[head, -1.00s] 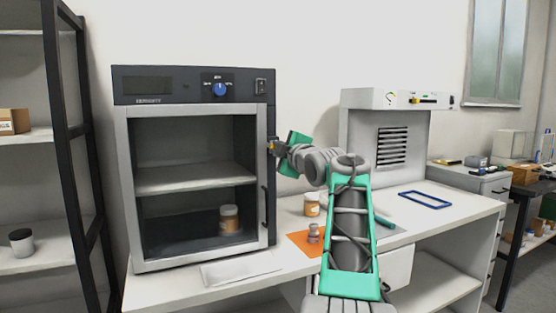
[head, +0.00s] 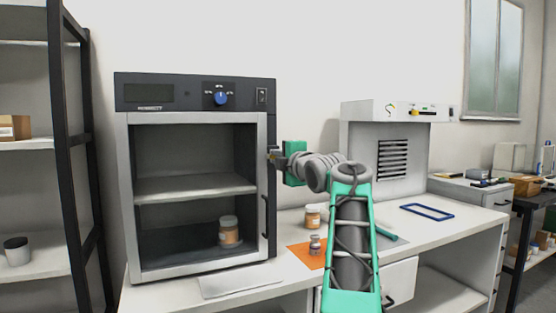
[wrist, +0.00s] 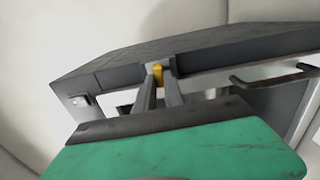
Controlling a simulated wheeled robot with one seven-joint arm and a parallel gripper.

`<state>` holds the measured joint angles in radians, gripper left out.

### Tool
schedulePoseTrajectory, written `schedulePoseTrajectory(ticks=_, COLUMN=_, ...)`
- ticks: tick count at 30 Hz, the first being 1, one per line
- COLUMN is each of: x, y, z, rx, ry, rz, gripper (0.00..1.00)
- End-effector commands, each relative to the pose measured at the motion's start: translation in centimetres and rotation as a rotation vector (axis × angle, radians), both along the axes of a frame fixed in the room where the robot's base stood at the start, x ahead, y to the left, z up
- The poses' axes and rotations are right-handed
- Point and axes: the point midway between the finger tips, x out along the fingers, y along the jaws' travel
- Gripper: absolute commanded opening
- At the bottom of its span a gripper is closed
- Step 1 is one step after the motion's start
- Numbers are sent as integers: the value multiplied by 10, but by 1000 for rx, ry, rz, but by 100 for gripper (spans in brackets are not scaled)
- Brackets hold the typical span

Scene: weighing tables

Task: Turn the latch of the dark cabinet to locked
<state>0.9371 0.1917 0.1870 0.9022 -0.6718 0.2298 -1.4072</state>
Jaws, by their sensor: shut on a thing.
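The dark cabinet (head: 190,90) stands on the white table, with a dark control panel across its top. Its light-framed door (head: 120,200) appears closed, with a dark handle (head: 265,216) low on the right. My gripper (head: 273,157) is at the cabinet's right front edge, above that handle. In the wrist view, my gripper (wrist: 158,88) has its two fingers shut on the yellow latch (wrist: 157,74). The fingers hide part of the latch, and its exact turn is hard to read. The handle (wrist: 275,76) also shows there, to the right.
Jars stand inside the cabinet (head: 229,231) and on the table (head: 312,217). A small metal weight (head: 315,244) is on an orange mat (head: 300,254). A white fume unit (head: 355,140) stands right of my arm. A dark shelf rack (head: 65,150) is at left.

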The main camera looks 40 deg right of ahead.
Motion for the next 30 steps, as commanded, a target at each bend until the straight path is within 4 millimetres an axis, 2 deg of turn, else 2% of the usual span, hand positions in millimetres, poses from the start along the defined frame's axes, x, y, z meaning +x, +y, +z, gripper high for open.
schedulePoseTrajectory(ticks=4, x=0, y=0, z=-1, rx=-1, ry=1, rz=-1, gripper=0)
schedulePoseTrajectory(ticks=5, x=0, y=0, z=-1, rx=-1, ry=1, rz=-1, gripper=13)
schedulePoseTrajectory(ticks=13, x=0, y=0, z=0, rx=0, ry=0, rz=0, gripper=35)
schedulePoseTrajectory(ticks=19, x=0, y=0, z=0, rx=0, ry=0, rz=0, gripper=35)
schedulePoseTrajectory(ticks=22, x=-6, y=1, z=1, rx=-2, ry=-2, rz=-2, gripper=35)
schedulePoseTrajectory(ticks=30, x=-57, y=15, z=0, rx=-2, ry=0, rz=-4, gripper=35)
